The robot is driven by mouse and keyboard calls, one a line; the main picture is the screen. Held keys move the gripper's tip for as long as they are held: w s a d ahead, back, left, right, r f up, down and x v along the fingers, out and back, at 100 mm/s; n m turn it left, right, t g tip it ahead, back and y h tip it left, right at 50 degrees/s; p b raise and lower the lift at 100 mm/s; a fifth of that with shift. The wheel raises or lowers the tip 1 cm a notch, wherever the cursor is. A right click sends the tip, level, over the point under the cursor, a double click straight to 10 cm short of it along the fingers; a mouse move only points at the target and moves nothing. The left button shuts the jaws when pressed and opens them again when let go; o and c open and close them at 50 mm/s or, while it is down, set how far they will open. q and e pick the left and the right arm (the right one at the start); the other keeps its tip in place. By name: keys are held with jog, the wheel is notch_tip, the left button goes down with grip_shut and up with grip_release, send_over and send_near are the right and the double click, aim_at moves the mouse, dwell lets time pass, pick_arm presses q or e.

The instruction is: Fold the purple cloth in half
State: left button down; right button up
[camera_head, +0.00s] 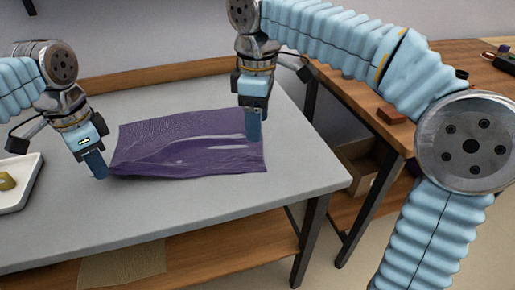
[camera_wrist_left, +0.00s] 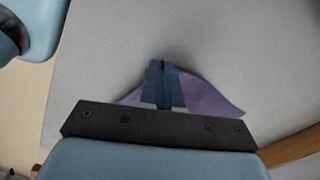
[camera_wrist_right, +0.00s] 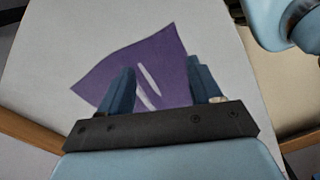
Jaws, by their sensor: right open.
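The purple cloth (camera_head: 185,150) lies spread and wrinkled on the grey table, with a raised ripple along its middle. My left gripper (camera_head: 97,168) is at its near left corner. In the left wrist view its fingers (camera_wrist_left: 162,85) are together, with cloth (camera_wrist_left: 210,98) showing on both sides of them. My right gripper (camera_head: 254,135) is above the right part of the cloth. In the right wrist view its fingers (camera_wrist_right: 161,68) are apart with cloth (camera_wrist_right: 150,58) beyond and between them. Two pale streaks show on the cloth there. Whether the right fingertips touch it is unclear.
A white tray (camera_head: 22,196) with a yellowish item (camera_head: 7,182) stands at the left table edge. The grey table (camera_head: 200,212) is bare in front of the cloth. A wooden bench at right holds a reddish block (camera_head: 391,115), with a box (camera_head: 357,170) below.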

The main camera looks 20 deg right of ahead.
aim_at(258, 162)
notch_tip(258, 162, down, 9)
jog(key=shift+f, duration=0.1)
dwell(0.6)
jog(key=shift+s, duration=0.1)
jog(key=shift+c, duration=0.4)
grip_shut()
dwell(0.3)
jog(key=shift+r, duration=2.55)
